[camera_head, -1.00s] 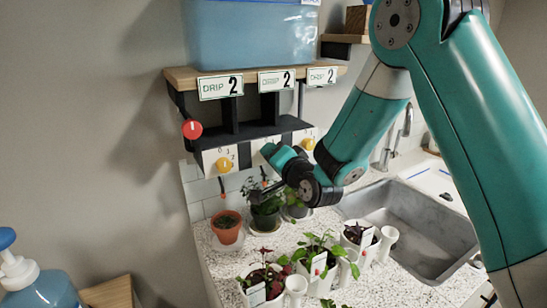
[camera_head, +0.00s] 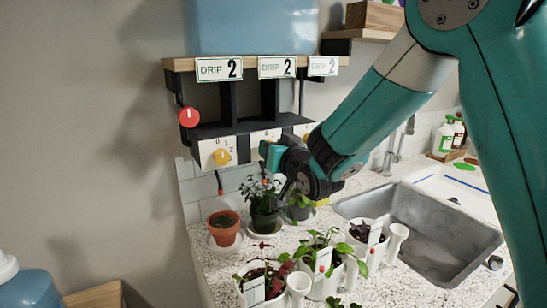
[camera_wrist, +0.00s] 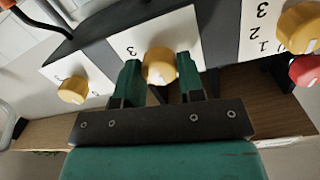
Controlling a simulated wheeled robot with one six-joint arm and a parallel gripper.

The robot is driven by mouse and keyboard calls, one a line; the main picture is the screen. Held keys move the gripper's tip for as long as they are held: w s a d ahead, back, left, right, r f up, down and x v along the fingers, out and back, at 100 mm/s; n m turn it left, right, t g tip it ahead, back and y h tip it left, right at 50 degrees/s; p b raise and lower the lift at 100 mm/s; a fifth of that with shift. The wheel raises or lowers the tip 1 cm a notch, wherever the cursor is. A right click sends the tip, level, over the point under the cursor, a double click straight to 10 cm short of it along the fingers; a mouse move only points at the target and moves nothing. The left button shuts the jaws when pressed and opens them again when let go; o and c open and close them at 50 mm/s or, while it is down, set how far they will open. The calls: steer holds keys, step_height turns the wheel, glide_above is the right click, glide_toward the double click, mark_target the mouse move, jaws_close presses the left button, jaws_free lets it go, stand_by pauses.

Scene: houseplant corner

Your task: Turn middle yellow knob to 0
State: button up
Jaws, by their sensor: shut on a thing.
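In the wrist view the middle yellow knob (camera_wrist: 160,61) sits on a white dial plate (camera_wrist: 128,42), between the two green fingers of my gripper (camera_wrist: 159,74). The fingers are shut on its sides. A "3" shows on the plate; other digits and the knob's pointer are hard to make out. In the head view my gripper (camera_head: 270,152) is at the middle dial plate (camera_head: 262,137) under the shelf, and hides the middle knob. The shelf sign above it (camera_head: 276,67) reads "2".
Another yellow knob (camera_head: 222,157) is on the left plate, with a red knob (camera_head: 188,117) further left. The wrist view shows yellow knobs on both sides (camera_wrist: 72,90) (camera_wrist: 300,28). Potted plants (camera_head: 264,217) stand on the counter below; a sink (camera_head: 430,230) is right.

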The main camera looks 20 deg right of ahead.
steer(key=shift+n, duration=0.3)
steer(key=o, duration=0.9)
steer(key=shift+s, duration=0.15)
steer(key=s+b, duration=0.1)
steer(key=s, duration=0.3)
steer(key=s+d+b, duration=0.1)
steer(key=s+b, duration=0.1)
steer(key=s, duration=0.1)
steer(key=s+d+b, duration=0.1)
steer(key=s, duration=0.3)
steer(key=shift+s+d+r, duration=0.1)
steer(key=shift+s+r, duration=0.15)
steer(key=shift+s, duration=0.1)
steer(key=s+a+f+n+g+y+p, duration=0.25)
steer(key=s+a+f+g, duration=0.25)
steer(key=s+a+g, duration=0.3)
steer(key=s+n+g, duration=0.1)
steer(key=s+g, duration=0.2)
steer(key=s, duration=0.2)
steer(key=s+d+n+g+h, duration=0.1)
steer(key=s+g, duration=0.2)
steer(key=s, duration=0.2)
steer(key=s+n+g, duration=0.2)
steer(key=s+g, duration=0.1)
steer(key=s, duration=0.2)
steer(key=shift+s+d+f, duration=0.2)
steer(key=shift+s, duration=0.2)
